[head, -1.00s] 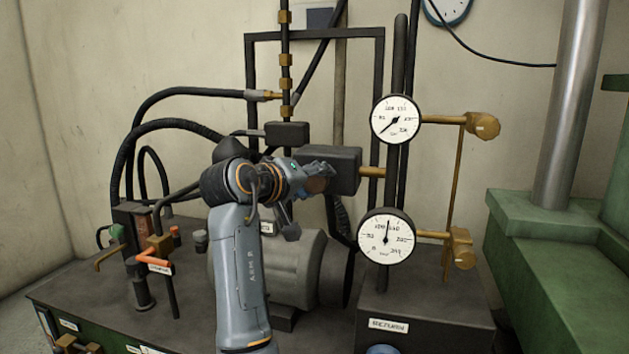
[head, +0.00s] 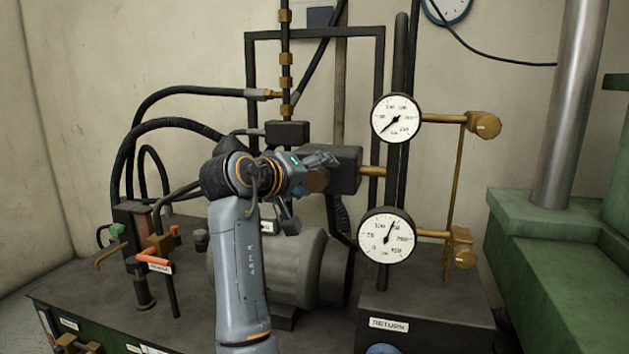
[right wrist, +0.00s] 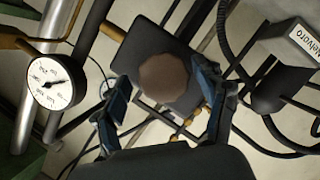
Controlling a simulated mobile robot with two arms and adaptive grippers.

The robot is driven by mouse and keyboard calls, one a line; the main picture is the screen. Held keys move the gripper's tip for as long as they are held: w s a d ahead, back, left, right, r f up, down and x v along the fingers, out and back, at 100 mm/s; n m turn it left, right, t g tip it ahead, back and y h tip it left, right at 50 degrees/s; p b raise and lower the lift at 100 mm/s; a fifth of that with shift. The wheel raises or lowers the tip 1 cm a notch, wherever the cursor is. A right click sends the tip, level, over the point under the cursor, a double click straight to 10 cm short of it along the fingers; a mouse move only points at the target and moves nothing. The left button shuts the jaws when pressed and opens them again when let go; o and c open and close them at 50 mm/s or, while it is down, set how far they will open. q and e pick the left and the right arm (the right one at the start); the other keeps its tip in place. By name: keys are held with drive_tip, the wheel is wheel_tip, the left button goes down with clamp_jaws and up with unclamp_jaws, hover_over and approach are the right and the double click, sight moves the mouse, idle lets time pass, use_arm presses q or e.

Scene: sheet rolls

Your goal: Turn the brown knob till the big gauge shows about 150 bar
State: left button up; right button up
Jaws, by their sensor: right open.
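The big gauge (head: 386,237) is the lower, larger white dial on the black column. Its needle points up and slightly right, close to the 150 mark, perhaps a little short of it. My right gripper (head: 308,190) is in front of the black valve block in the head view. The brown knob (right wrist: 164,78) is a faceted disc on that block; in the head view it is partly hidden behind my fingers. In the right wrist view my right gripper (right wrist: 164,92) is open, a finger on each side of the knob with visible gaps. My left gripper is out of view.
A smaller gauge (head: 397,118) above reads near zero. The black valve block (head: 345,170) joins the column by a brass pipe. A grey motor (head: 295,270) lies below my gripper. Black hoses (head: 125,150) stand at left, a green machine (head: 560,240) at right.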

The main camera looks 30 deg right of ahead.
sight(317, 168)
drive_tip(key=r, duration=0.5)
drive_tip(key=shift+w, duration=0.35)
drive_tip(key=r, duration=0.2)
drive_tip(key=s+r, duration=0.1)
drive_tip(key=r, duration=0.1)
drive_tip(key=shift+s+d+r, duration=0.1)
drive_tip(key=shift+r, duration=0.1)
drive_tip(key=shift+w, duration=0.35)
drive_tip(key=shift+f, duration=0.1)
